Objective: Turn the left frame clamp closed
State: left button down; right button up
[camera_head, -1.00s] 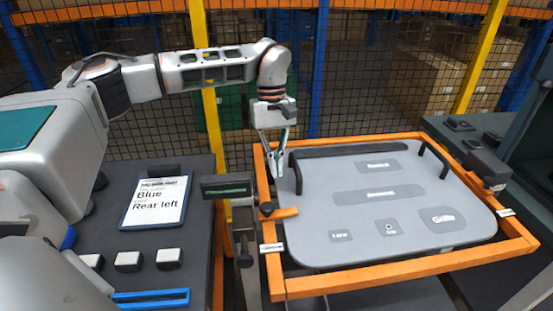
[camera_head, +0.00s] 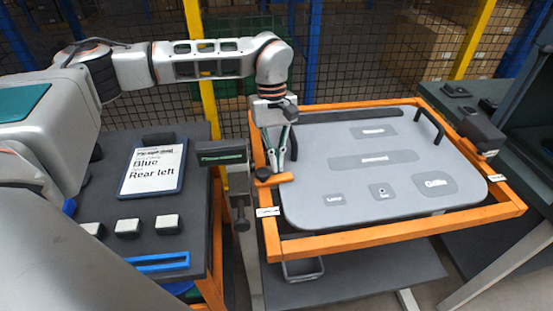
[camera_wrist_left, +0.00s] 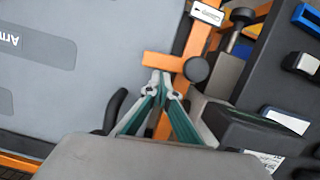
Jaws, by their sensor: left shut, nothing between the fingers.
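The left frame clamp is an orange bar (camera_head: 285,178) with a black round knob, at the left side of the orange frame (camera_head: 380,240). Its bar reaches inward over the edge of the grey door panel (camera_head: 330,205). My left gripper (camera_head: 276,171) is shut and empty, pointing down right beside the bar. In the left wrist view the fingertips (camera_wrist_left: 163,84) are next to the orange bar (camera_wrist_left: 160,61), near the knob (camera_wrist_left: 196,69); I cannot tell whether they touch it. My right gripper is out of view.
A dark post with a small display (camera_head: 221,152) stands just left of the frame. A table with a tablet (camera_head: 153,168) and several white-topped blocks is further left. A black handle (camera_head: 430,127) and a dark block (camera_head: 480,136) are at the right.

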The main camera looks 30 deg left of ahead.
pick_arm(q)
jog(key=shift+s+d+p, duration=0.25)
jog(key=shift+d+p, duration=0.05)
jog(key=shift+p, duration=0.15)
jog(key=shift+s+d, duration=0.2)
jog(key=shift+d, duration=0.1)
jog(key=v, duration=1.2)
